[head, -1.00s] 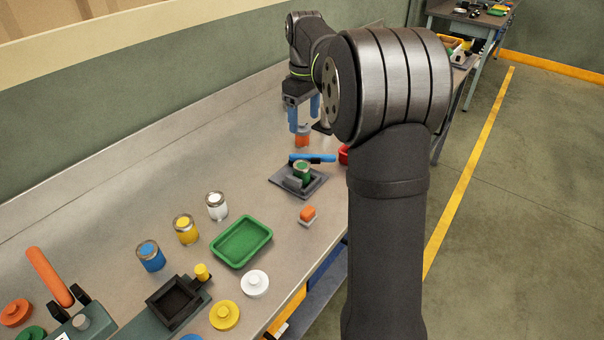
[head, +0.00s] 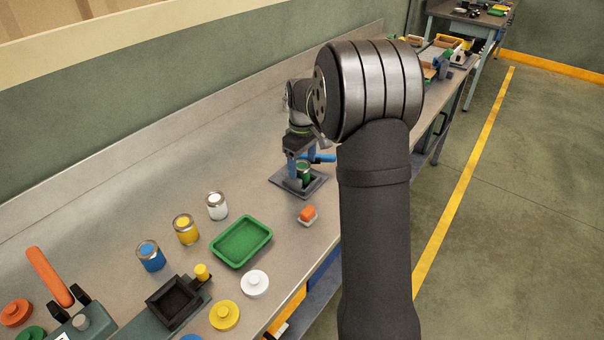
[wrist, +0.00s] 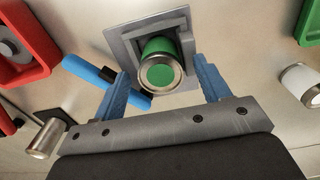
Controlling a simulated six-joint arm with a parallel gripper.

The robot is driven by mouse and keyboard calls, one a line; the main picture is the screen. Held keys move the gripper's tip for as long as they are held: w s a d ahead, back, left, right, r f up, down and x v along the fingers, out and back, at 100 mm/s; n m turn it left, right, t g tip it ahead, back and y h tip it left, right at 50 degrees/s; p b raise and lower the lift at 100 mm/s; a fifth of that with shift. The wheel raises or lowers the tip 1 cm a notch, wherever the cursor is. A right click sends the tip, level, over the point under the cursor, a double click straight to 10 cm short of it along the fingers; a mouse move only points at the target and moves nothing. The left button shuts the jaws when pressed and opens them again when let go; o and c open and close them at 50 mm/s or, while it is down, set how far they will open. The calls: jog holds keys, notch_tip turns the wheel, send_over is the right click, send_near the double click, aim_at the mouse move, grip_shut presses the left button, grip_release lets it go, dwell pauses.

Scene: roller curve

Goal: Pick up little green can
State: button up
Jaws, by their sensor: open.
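The little green can (head: 303,170) stands in a grey holder plate (head: 318,184) on the bench. In the wrist view the can (wrist: 161,74) shows its green top and metal rim between the two blue fingers. My gripper (head: 302,168) is open, with one finger on each side of the can; it also shows in the wrist view (wrist: 160,82). I see a gap between the can and the right finger; whether either finger touches it is unclear. The grey plate (wrist: 121,40) frames the can in the wrist view.
A blue-handled tool (wrist: 100,72) lies close by the left finger. A green tray (head: 242,242), white can (head: 216,206), yellow can (head: 186,230) and blue can (head: 150,256) stand nearer the front left. An orange-topped block (head: 307,215) sits near the bench edge. A red bin (wrist: 25,45) is at the wrist view's left.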

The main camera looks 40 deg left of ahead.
jog(key=shift+f, duration=0.15)
jog(key=c, duration=1)
jog(key=shift+c, duration=0.7)
